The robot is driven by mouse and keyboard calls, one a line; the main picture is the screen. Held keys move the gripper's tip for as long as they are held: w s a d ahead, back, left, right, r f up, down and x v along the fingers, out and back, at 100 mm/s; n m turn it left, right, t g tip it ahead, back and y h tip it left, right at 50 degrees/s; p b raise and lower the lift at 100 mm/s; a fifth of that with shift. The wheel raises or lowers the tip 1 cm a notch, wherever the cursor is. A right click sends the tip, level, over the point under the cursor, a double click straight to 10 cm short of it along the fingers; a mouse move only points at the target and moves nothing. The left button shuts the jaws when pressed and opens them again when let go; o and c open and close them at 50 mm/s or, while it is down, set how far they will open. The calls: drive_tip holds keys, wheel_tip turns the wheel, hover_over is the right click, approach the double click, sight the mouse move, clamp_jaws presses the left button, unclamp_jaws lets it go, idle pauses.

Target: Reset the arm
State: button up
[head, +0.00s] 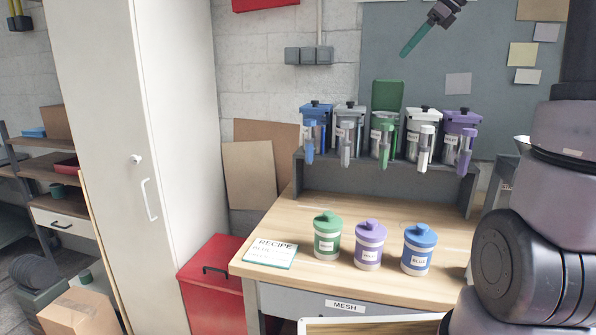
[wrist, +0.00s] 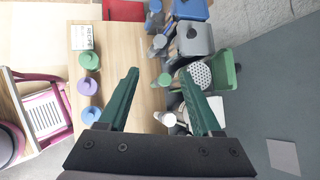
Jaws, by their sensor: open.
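My gripper (head: 412,42) is high in front of the grey wall board, above the row of dispensers, with its green fingers pointing down and left. In the wrist view the two dark green fingers (wrist: 158,74) are spread apart with nothing held between them. The dispensers in the head view are blue (head: 316,128), grey (head: 348,128), green (head: 383,140), white (head: 421,135) and purple (head: 461,138). The green one has its lid (head: 388,95) raised. In the wrist view, a perforated round top (wrist: 199,74) shows beside the green lid (wrist: 230,70).
Green (head: 327,243), purple (head: 370,252) and blue (head: 418,258) lidded jars stand on the wooden table (head: 310,218), right of a recipe card (head: 270,253). A white cabinet (head: 165,100) and red box (head: 212,275) stand left. Sticky notes (head: 521,54) are on the board.

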drive_tip(key=s+a+f+n+h, duration=0.1)
drive_tip(key=s+f+n, duration=0.3)
drive_tip(key=s, duration=0.5)
drive_tip(key=s+a+f+n+t+h, duration=0.1)
drive_tip(key=s+f+n, duration=0.3)
drive_tip(key=s+n, duration=0.4)
drive_tip(key=s+a+f+n+h, duration=0.1)
drive_tip(key=s+f+n, duration=0.4)
drive_tip(key=s, duration=0.5)
drive_tip(key=shift+a+n+t+h, duration=0.3)
drive_tip(key=shift+a+n+h, duration=0.1)
drive_tip(key=shift+a+n, duration=0.3)
